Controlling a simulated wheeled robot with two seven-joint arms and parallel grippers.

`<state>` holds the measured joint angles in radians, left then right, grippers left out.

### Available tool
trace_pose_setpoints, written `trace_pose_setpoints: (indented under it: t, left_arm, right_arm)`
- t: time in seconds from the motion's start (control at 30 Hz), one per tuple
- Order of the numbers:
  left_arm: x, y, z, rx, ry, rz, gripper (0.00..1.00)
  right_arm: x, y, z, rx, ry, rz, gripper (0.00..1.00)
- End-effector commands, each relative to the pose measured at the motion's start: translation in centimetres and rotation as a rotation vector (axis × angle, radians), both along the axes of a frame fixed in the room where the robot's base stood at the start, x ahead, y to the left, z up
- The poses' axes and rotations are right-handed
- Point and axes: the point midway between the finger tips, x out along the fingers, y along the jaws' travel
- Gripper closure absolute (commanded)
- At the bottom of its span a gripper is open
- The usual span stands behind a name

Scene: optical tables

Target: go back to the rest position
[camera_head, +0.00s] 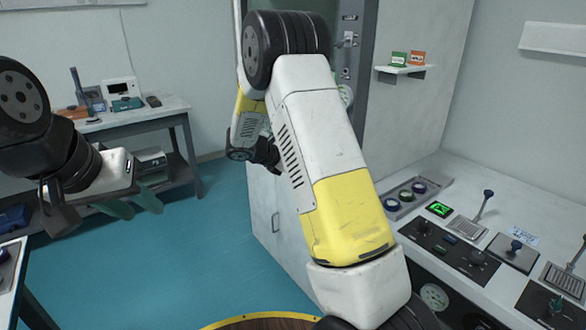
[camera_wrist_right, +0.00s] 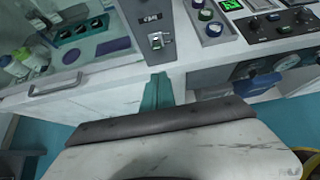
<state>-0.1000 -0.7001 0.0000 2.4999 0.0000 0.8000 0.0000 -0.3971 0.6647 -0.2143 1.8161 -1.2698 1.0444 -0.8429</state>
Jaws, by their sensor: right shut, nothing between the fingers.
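My left gripper (camera_head: 134,206) hangs at the left of the head view, over the blue floor in front of the side bench. Its two teal fingers stand apart with nothing seen between them. My right arm rises through the middle of the head view, bent at a high dark joint, and its fingers do not show clearly there. In the right wrist view my right gripper (camera_wrist_right: 158,90) shows teal fingertips close together and empty. They appear in front of the white cabinet front, below a grey switch panel (camera_wrist_right: 155,35).
A control desk (camera_head: 445,195) with levers, knobs and a green-lit button (camera_head: 440,209) fills the right. A side bench (camera_head: 130,117) with instruments stands at the back left. A small wall shelf (camera_head: 400,69) holds green and orange boxes. Blue floor (camera_head: 215,235) is clear between bench and cabinet.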

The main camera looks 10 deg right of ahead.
Motion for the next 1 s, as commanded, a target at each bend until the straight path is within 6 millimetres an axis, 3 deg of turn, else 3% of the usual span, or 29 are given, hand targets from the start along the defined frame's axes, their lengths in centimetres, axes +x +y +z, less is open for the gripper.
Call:
trace_pose_setpoints:
  t: [0.27,0.43,0.57,0.7,1.0]
  left_arm:
    - [0.0,0.0,0.0,0.000,0.000,0.000,0.64]
    - [0.0,0.0,0.0,0.000,0.000,0.000,0.64]
    - [0.0,0.0,0.0,0.000,0.000,0.000,0.64]
    - [0.0,0.0,0.0,0.000,0.000,0.000,0.64]
    - [0.0,0.0,0.0,0.000,0.000,0.000,0.64]
  right_arm:
    - [0.0,0.0,0.1,0.003,-0.002,-0.002,1.00]
    - [-2.1,-0.7,1.7,0.104,-0.061,-0.093,1.00]
    - [-6.3,-1.3,4.3,0.297,-0.175,-0.274,1.00]
    - [-11.7,-0.9,7.0,0.538,-0.312,-0.503,1.00]
    - [-22.4,2.3,11.9,1.023,-0.572,-0.985,1.00]
